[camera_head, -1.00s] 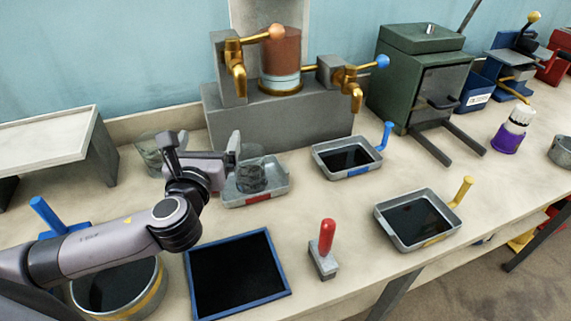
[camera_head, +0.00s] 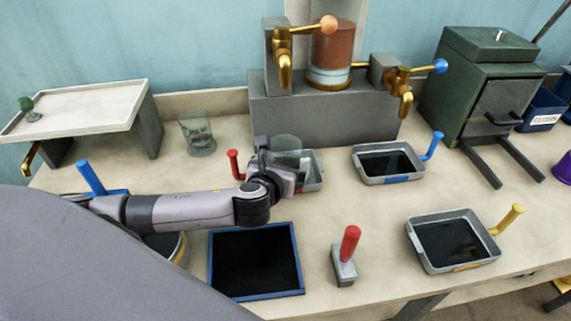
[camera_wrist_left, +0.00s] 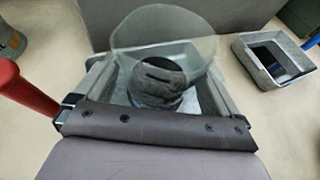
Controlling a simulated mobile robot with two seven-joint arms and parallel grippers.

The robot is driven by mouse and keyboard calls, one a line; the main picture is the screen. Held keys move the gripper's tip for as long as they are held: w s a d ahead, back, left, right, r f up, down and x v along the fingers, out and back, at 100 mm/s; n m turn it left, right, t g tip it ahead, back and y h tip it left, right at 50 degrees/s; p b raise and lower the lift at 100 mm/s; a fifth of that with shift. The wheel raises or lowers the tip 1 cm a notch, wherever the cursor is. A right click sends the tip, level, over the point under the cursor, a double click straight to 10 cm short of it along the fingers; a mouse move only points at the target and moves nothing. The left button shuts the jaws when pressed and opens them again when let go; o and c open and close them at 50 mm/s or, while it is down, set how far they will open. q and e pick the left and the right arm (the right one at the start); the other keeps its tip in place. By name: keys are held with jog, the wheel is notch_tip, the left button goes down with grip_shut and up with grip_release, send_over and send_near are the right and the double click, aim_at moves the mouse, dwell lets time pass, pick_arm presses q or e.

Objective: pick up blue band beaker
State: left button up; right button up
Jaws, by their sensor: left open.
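A clear glass beaker (camera_head: 286,148) stands in the grey tray with the red handle (camera_head: 313,176); no band colour can be made out on it. In the left wrist view the beaker (camera_wrist_left: 166,30) is close in front of my gripper, with a dark rounded shape showing through it. A second clear beaker (camera_head: 198,136) stands on the bench further left and back; its band colour is also unclear. My left gripper (camera_head: 283,172) is open and empty at the near side of the tray's beaker, partly covering it and the tray. My right gripper is not in view.
A grey block with brass taps (camera_head: 325,108) stands behind the tray. A blue-handled tray (camera_head: 388,176) is to its right and a yellow-handled tray (camera_head: 411,233) nearer right. A red-handled stamp-like tool (camera_head: 345,256) and a blue-framed black mat (camera_head: 253,297) lie in front.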

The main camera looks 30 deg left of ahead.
pick_arm(q)
jog(key=shift+w+a+f, duration=0.1)
jog(key=shift+w+f, duration=0.1)
jog(key=shift+w, duration=0.4)
jog(key=c, duration=1)
jog(key=shift+c, duration=0.8)
jog(key=shift+r, duration=0.15)
